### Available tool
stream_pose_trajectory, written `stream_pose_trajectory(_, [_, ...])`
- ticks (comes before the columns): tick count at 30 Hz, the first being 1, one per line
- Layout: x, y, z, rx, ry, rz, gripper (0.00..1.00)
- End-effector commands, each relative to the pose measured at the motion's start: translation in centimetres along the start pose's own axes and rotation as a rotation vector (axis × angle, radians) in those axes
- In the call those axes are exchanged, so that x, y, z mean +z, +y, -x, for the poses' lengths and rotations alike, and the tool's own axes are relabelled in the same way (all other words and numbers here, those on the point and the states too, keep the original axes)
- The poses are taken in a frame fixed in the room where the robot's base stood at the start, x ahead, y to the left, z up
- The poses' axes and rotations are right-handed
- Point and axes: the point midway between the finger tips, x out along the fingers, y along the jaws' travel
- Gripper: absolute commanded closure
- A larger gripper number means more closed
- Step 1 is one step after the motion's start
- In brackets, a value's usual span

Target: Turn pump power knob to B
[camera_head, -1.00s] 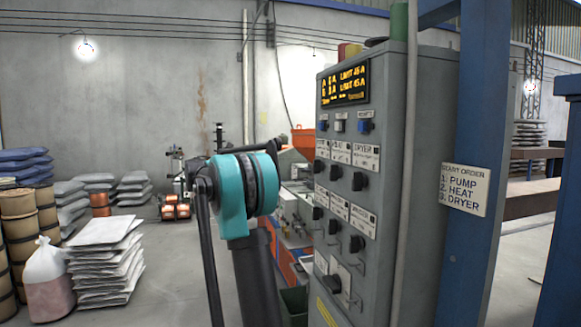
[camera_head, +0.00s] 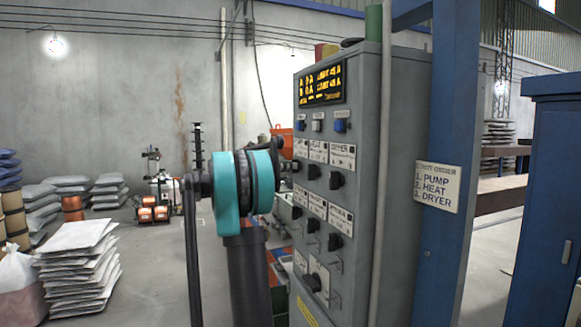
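A grey control cabinet (camera_head: 362,190) stands right of centre, its panel facing left. The panel has a yellow-lit display (camera_head: 321,84), a row of blue and grey switches below it, and rows of black knobs under white labels. The labels further left are too small or too oblique to read surely, so I cannot tell the pump knob. My teal-jointed arm stands in front of the panel's left edge. My gripper's fingertips are not discernible; the arm's far end is hidden behind the teal joint.
A sign (camera_head: 437,188) on the blue post (camera_head: 447,150) lists PUMP, HEAT, DRYER. A blue cabinet (camera_head: 545,200) stands at the right. Stacked pale sacks (camera_head: 78,270) lie at the lower left. Grey floor is open between the sacks and my arm.

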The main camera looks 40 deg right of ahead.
Motion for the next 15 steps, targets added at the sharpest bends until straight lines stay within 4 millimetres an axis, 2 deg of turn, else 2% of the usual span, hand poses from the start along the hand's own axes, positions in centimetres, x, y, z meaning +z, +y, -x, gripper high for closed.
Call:
stream_pose_trajectory(5, [0.00, 0.01, -1.18, 0.001, 0.000, 0.000, 0.66])
stream_pose_trajectory(14, [0.00, 0.01, -1.34, 0.001, 0.000, 0.000, 0.66])
stream_pose_trajectory(15, [-0.01, 0.01, -1.33, 0.001, 0.000, 0.000, 0.71])
